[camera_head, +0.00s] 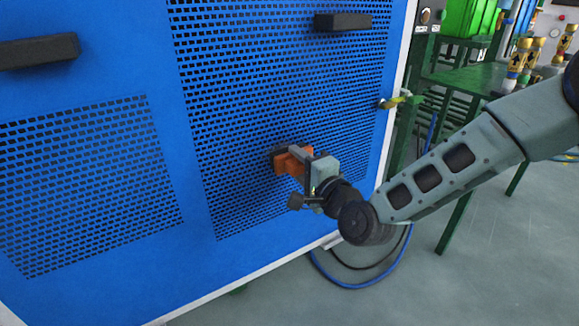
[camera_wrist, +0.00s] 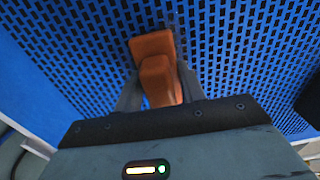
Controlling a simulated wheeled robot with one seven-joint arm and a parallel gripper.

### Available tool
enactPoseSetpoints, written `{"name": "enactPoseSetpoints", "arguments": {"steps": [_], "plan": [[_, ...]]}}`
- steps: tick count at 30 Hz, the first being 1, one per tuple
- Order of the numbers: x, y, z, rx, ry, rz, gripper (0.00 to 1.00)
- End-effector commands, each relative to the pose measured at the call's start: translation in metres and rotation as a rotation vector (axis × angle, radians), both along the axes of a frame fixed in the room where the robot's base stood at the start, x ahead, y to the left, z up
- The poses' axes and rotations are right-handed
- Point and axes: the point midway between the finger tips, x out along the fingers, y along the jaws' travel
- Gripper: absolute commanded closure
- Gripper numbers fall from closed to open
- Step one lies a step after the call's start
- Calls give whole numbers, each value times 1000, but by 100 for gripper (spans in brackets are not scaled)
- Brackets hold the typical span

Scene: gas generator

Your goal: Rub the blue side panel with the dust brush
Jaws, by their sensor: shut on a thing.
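The blue side panel (camera_head: 190,215) fills the left and middle of the head view, with perforated grille areas and two dark handles. The dust brush (camera_head: 284,163), with an orange body and a dark edge on the panel side, is at the lower middle of the larger grille. My gripper (camera_head: 302,165) is shut on it. In the wrist view the brush (camera_wrist: 156,62) shows as an orange block between the fingers (camera_wrist: 160,88), with the perforated panel (camera_wrist: 90,40) right behind it. The brush appears to be against the grille; the exact contact is hidden.
A dark handle (camera_head: 343,21) sticks out at the panel's upper right, another (camera_head: 38,51) at upper left. A yellow-green fitting (camera_head: 400,101) is on the panel's right edge. Hoses (camera_head: 365,283) lie on the floor below. A green table (camera_head: 470,78) stands at the right.

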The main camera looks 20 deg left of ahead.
Motion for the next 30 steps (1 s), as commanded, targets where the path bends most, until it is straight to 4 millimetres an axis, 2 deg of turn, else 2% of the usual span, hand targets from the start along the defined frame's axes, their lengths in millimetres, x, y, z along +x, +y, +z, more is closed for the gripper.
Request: {"name": "enactPoseSetpoints", "arguments": {"steps": [3,11,24,30], "plan": [[9,-8,1,0,-1,-3,79],[14,-13,0,0,-1,1,79],[42,-33,0,0,0,-1,78],[44,-35,7,1,-2,-1,79]]}}
